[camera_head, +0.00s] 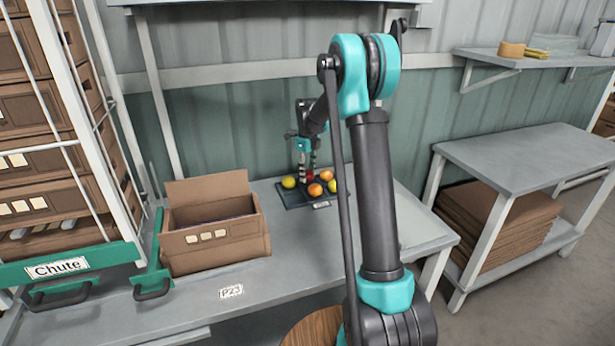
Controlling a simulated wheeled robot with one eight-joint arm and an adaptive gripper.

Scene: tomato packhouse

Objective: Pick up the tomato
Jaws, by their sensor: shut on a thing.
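Several tomatoes rest on a dark tray (291,201) at the back of the grey table. A red tomato (310,175) is between the fingers of my gripper (308,174), which points down over the tray and is shut on it. The fingers partly hide this tomato, and I cannot tell whether it still touches the tray. Close around it are a yellow-green tomato (289,182) at left, an orange one (315,190) in front, another orange one (326,175) at right, and a yellow one (333,186).
An open cardboard box (215,240) stands left on the table (300,255), beside a green chute bar (70,264) and a rack of crates (40,130). A wall stands close behind the tray. The tabletop front of the tray is clear. A second table (530,155) is at right.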

